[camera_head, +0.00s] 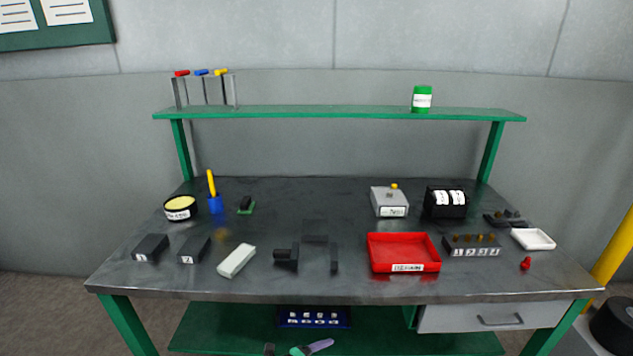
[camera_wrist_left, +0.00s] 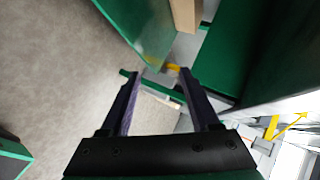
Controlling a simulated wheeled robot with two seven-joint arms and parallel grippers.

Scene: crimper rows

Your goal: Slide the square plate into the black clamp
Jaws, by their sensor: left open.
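The black clamp (camera_head: 287,257) stands near the front middle of the bench in the head view. It is a dark block with a knob at its left and an upright piece at its right. A dark, squarish patch (camera_head: 315,239) shows just behind it; I cannot tell whether this is the square plate or part of the clamp. No other square plate can be made out.
A white block (camera_head: 236,261) lies left of the clamp, and a red tray (camera_head: 404,266) stands to its right. Two dark numbered blocks (camera_head: 150,247) (camera_head: 194,249) sit at the left. A green shelf (camera_head: 340,112) spans the back. The bench's middle back is clear.

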